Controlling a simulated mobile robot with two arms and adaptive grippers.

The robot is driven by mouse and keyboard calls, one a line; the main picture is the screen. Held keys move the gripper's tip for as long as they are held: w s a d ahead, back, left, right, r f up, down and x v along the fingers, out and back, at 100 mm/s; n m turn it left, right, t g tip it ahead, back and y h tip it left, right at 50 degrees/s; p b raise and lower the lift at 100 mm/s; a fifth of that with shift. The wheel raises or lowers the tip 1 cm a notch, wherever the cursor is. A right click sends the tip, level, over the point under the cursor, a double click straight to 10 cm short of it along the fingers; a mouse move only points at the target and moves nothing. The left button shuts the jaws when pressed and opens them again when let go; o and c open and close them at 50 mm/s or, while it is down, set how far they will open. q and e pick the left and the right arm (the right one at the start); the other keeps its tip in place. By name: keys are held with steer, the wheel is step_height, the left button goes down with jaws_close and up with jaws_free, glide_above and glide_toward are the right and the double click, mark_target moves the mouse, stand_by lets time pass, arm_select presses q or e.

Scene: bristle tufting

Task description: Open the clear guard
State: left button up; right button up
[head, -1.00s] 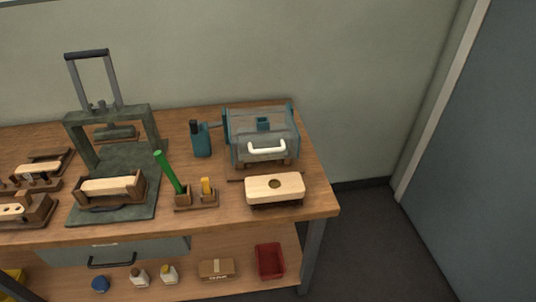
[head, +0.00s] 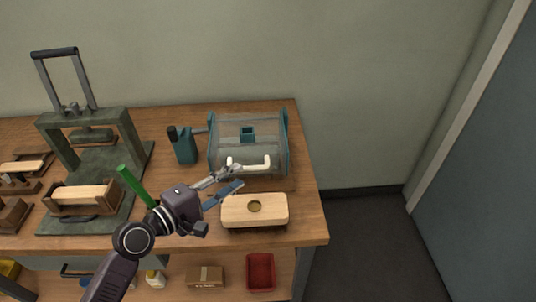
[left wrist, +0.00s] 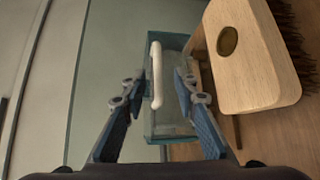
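The clear guard (head: 228,150) is a see-through cover between teal end plates on the machine at the back right of the bench. It is down, with its white bar handle (head: 250,163) at the front. My left gripper (head: 240,176) is open, just in front of the handle's left part. In the left wrist view the handle (left wrist: 156,75) shows between the two spread fingers (left wrist: 157,85), apart from both as far as I can tell. Part of the machine's front lower edge is behind the fingers. My right gripper is not in view.
A wooden brush block (head: 275,211) with a round hole lies just right of and below my gripper; it looms close in the left wrist view (left wrist: 245,55). A green upright handle (head: 135,185) and a press frame (head: 85,120) stand left.

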mark_target(248, 168)
arm_select(q)
steer(key=shift+r, duration=0.15)
steer(key=x, duration=0.2)
steer(key=shift+w+d+r+p, duration=0.1)
steer(key=shift+w+d+p, duration=0.15)
steer(key=shift+p, duration=0.1)
steer(key=x, duration=0.2)
steer(key=shift+w+d, duration=0.25)
steer(key=shift+w+d+f, duration=0.2)
steer(key=c, duration=0.6)
jaws_close()
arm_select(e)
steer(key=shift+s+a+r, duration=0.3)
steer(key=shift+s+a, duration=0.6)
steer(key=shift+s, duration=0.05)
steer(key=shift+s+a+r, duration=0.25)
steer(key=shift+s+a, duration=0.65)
